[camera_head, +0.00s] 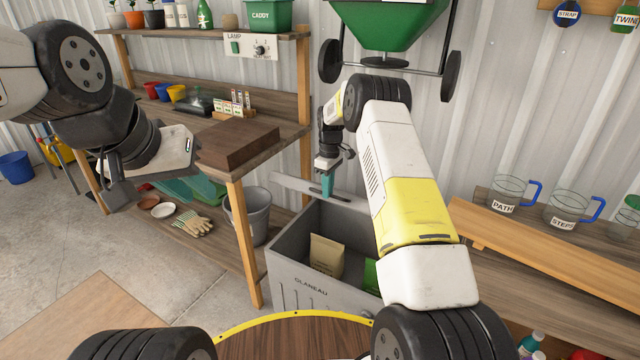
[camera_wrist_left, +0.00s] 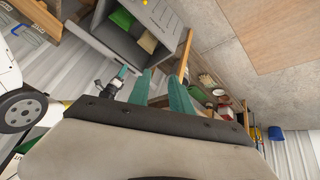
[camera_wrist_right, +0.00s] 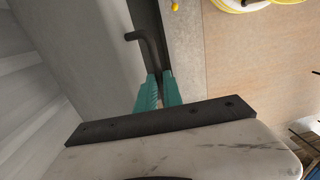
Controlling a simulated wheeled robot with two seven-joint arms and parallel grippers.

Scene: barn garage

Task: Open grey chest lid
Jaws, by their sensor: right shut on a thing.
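The grey chest (camera_head: 300,275), lettered GLANEAU, stands between the workbench and the right-hand bench. Its lid (camera_head: 295,187) is raised at the rear, and the inside shows a tan bag (camera_head: 326,256) and a green item (camera_head: 371,275). My right gripper (camera_head: 327,186) is at the raised lid's edge. In the right wrist view its teal fingers (camera_wrist_right: 158,88) are shut on a dark bent handle (camera_wrist_right: 146,45); the grip itself is partly hidden. My left gripper (camera_wrist_left: 162,80) is empty, fingers apart, in front of the workbench. The chest also shows in the left wrist view (camera_wrist_left: 160,18).
A green spreader (camera_head: 390,25) hangs on the wall above. The right bench (camera_head: 590,295) holds glass jugs (camera_head: 508,192). A round wooden top (camera_head: 290,335) is in front.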

